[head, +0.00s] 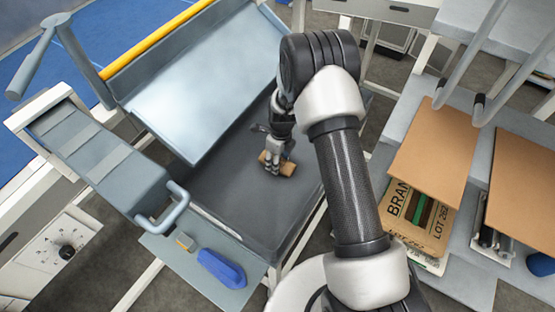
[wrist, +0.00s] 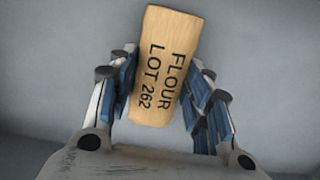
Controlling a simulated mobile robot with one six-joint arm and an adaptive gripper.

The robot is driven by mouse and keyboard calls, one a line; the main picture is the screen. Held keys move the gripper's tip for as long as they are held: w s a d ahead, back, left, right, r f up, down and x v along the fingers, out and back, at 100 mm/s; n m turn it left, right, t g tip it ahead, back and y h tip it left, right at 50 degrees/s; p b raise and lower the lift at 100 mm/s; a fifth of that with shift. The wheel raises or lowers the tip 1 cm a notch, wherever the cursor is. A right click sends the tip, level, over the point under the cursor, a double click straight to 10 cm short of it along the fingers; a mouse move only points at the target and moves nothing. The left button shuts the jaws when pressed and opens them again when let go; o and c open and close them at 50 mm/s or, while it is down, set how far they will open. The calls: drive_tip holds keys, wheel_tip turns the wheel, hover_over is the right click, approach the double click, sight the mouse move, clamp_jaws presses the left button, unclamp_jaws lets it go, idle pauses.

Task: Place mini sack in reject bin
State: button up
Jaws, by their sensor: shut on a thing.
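The mini sack is a small tan block-like bag (head: 285,168). In the wrist view the sack (wrist: 163,65) is tilted slightly and reads "FLOUR LOT 262". My gripper (head: 274,162) is shut on it, with the blue-padded fingers (wrist: 165,95) along its two sides. Gripper and sack are over the dark grey tray-like surface (head: 235,205) in the middle of the head view. I cannot tell whether the sack touches that surface. No label marks a reject bin, so I cannot tell which container it is.
A sloping light-grey metal panel (head: 195,85) with a yellow bar (head: 155,45) stands behind. A small shelf with a blue object (head: 220,268) is at the front. Cardboard and a printed sack (head: 420,215) lie on the right. A dial panel (head: 60,250) is at left.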

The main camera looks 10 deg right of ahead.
drive_tip(key=o, duration=1.2)
drive_tip(key=shift+f, duration=0.1)
wheel_tip(320, 180, up, 12)
drive_tip(key=p, duration=0.4)
wheel_tip(320, 180, up, 9)
drive_tip(key=n, duration=0.4)
hover_over(281, 166)
drive_tip(key=s+r+n+t, duration=0.2)
drive_tip(key=s+r+n, duration=0.6)
drive_tip(key=r, duration=0.5)
drive_tip(key=s+r+n+t, duration=0.1)
drive_tip(key=s+r+n, duration=0.2)
drive_tip(key=s+n, duration=0.4)
drive_tip(key=s+d+r+n+t, duration=0.1)
drive_tip(key=s+r+n, duration=0.3)
drive_tip(key=s+n, duration=0.4)
drive_tip(key=shift+s+h, duration=0.3)
drive_tip(key=shift+s, duration=2.35)
